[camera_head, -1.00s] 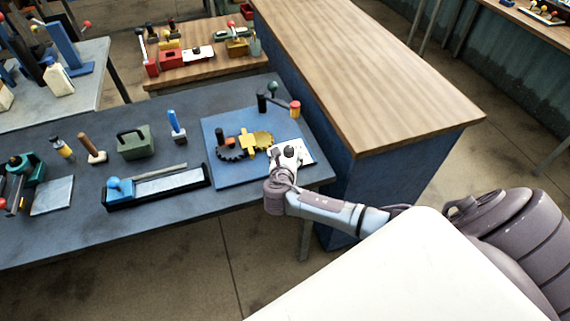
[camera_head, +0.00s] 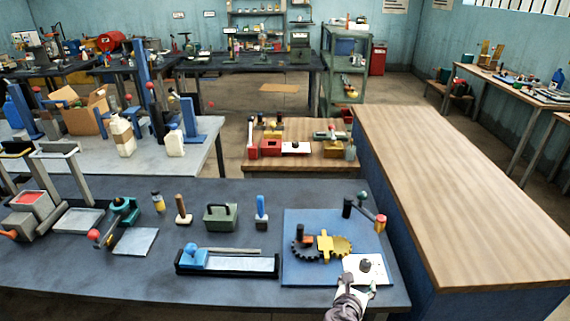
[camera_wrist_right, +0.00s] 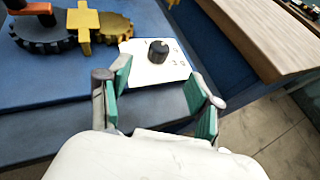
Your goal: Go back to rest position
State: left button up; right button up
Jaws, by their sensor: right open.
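My right gripper (camera_head: 357,287) is at the lower right of the head view, at the front edge of the blue board. In the right wrist view my right gripper (camera_wrist_right: 158,98) has its two green-padded fingers spread wide, with nothing between them. Just beyond the fingertips is a white plate with a black knob (camera_wrist_right: 158,52). The same white plate (camera_head: 378,273) shows in the head view on the blue board (camera_head: 300,223). The gripper looks apart from the knob. My left gripper is not in view.
The dark workbench (camera_head: 120,275) holds a gear set (camera_head: 322,246), a black tray with a blue-handled block (camera_head: 228,264), a green box (camera_head: 220,216) and a red-knobbed lever (camera_head: 380,222). A wooden-topped counter (camera_head: 460,190) stands close on the right.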

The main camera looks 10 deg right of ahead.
jog(key=s+a+r+m+g+y, duration=0.1)
jog(key=s+a+m+g+y, duration=0.3)
jog(key=s+m, duration=0.9)
jog(key=s+a+r+m+g+y, duration=0.1)
jog(key=s+a+m+g+y, duration=0.35)
jog(key=s+m, duration=0.85)
notch_tip(320, 180, down, 30)
jog(key=s+a+b, duration=0.2)
jog(key=b, duration=0.2)
jog(key=s+d+f+b, duration=0.1)
jog(key=s+f, duration=0.7)
jog(key=f, duration=0.2)
jog(key=s+d+f+b, duration=0.2)
jog(key=s+f, duration=0.6)
jog(key=f, duration=0.1)
jog(key=shift+s+d+f+g+b, duration=0.2)
jog(key=shift+d+f+g+b, duration=0.1)
jog(key=shift+f+g, duration=0.1)
